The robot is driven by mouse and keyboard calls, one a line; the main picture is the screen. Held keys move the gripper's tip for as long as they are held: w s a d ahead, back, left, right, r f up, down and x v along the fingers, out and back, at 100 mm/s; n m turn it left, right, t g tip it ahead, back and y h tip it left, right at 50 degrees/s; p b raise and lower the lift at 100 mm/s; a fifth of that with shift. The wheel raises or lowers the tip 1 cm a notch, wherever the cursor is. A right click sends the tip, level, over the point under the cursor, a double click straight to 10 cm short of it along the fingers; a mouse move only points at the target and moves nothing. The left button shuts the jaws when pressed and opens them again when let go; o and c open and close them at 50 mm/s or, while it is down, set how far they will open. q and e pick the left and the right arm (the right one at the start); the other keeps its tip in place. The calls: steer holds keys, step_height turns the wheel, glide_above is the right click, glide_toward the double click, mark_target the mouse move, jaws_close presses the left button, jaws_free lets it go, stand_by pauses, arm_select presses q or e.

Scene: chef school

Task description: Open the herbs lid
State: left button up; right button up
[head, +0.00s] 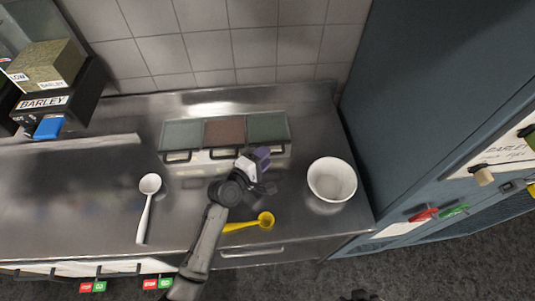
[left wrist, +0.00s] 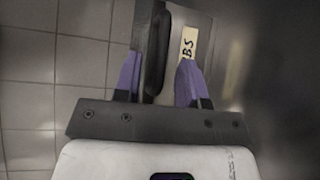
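A three-part container with a grey-green lid (head: 183,135), a red-brown lid (head: 225,130) and a green lid (head: 268,127) stands at the back of the steel counter. All three lids look shut. My left gripper (head: 263,157) is at the front of the right-hand, green lid. In the left wrist view its purple fingers (left wrist: 157,78) are apart, with a dark handle (left wrist: 157,45) between them. A label (left wrist: 188,45) ending in "BS" shows beside the handle. The handle's contact with the fingers is not clear.
A white bowl (head: 332,180) stands right of the container. A yellow spoon (head: 265,220) lies by my left arm, and a white ladle (head: 150,184) lies to the left. A tall blue cabinet (head: 420,90) bounds the right side. A barley box (head: 45,65) is at the back left.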

arm_select(q)
steer(key=shift+x, duration=1.1)
steer(key=shift+c, duration=0.5)
jaws_close()
